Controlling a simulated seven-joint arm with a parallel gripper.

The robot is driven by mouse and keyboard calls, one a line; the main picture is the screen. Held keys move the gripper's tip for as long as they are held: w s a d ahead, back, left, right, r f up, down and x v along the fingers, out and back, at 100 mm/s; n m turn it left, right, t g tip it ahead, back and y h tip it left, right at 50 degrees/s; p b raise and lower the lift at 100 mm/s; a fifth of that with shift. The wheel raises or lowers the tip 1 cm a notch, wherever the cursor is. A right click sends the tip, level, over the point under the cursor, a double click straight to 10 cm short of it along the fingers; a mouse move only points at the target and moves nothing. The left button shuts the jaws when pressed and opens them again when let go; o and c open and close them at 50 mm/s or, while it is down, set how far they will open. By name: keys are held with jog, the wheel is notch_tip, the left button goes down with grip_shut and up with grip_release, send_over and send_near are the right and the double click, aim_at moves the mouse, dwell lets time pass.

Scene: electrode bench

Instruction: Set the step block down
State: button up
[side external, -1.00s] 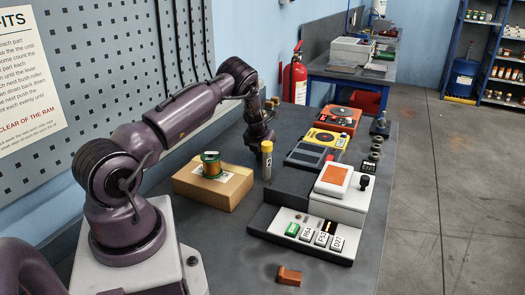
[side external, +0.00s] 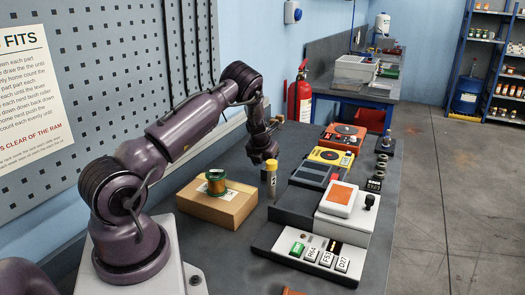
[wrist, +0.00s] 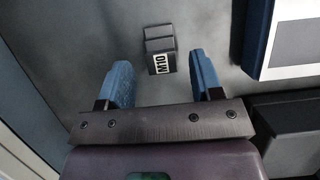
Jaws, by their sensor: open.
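The step block (wrist: 159,50) is a small dark grey stepped piece with a white M10 label. In the wrist view it rests on the grey bench top, just beyond my fingertips and between their lines. My gripper (wrist: 161,70) is open with its blue fingers apart, and nothing is held between them. In the side view my gripper (side external: 264,154) points down over the bench behind the yellow-topped cylinder. I cannot make out the step block in that view.
A yellow-topped cylinder (side external: 271,180) stands close to my gripper. A cardboard box (side external: 218,208) with a green-topped copper spool (side external: 216,183) is to its left. A device with labelled keys (side external: 310,254) and yellow (side external: 329,155) and orange (side external: 341,138) units stand to the right.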

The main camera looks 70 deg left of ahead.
jog(key=v, duration=0.9)
jog(key=d+r+m+t+h, duration=0.1)
jog(key=d+r+m+h, duration=0.1)
jog(key=d+r+m, duration=0.85)
jog(key=d+r+m+t+h, duration=0.1)
jog(key=d+r+m+h, duration=0.1)
jog(key=d+r+m, duration=0.85)
jog(key=s+d+r+m, duration=0.1)
jog(key=s+d+m, duration=1.5)
jog(key=m, duration=0.8)
jog(key=shift+s+d+y, duration=0.3)
jog(key=shift+d+y, duration=0.1)
jog(key=shift+d, duration=0.5)
